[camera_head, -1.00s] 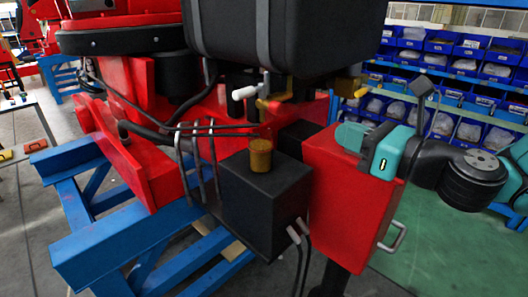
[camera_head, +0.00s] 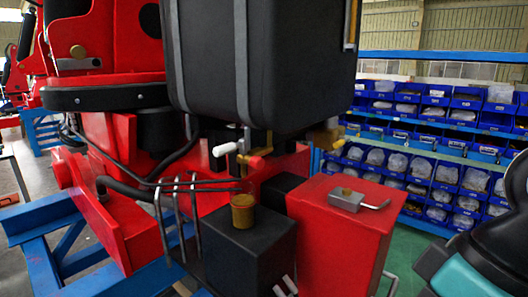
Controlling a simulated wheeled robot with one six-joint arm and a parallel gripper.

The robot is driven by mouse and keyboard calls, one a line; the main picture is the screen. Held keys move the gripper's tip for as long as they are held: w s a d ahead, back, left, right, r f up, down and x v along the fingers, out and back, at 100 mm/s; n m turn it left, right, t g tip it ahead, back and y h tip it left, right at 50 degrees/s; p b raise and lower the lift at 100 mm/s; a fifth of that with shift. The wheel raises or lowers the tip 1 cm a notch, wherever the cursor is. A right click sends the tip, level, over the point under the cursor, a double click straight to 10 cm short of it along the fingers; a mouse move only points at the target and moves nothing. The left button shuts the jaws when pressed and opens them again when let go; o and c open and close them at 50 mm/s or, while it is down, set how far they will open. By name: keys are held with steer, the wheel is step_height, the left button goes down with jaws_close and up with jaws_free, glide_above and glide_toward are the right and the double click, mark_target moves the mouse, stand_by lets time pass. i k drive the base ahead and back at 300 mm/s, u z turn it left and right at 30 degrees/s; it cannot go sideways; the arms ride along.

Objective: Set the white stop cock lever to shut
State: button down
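The white stop cock lever (camera_head: 225,149) sits below the front of a big black tank (camera_head: 270,60), at the middle of the head view. Its white grip points left and slightly down from a small metal stem. A red-tipped brass part (camera_head: 257,162) is just right of it. No gripper fingers show in this frame. Only a black and teal piece of my arm (camera_head: 470,270) is in view at the lower right edge, well apart from the lever.
A red box (camera_head: 335,235) with a metal latch (camera_head: 348,199) on top stands in front, right of the lever. Shelves of blue bins (camera_head: 430,140) stand behind.

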mark_target(223, 150)
steer(key=z, duration=0.05)
steer(key=k, duration=0.45)
steer(key=u, duration=0.9)
steer(key=i, duration=1)
steer(key=z, duration=0.8)
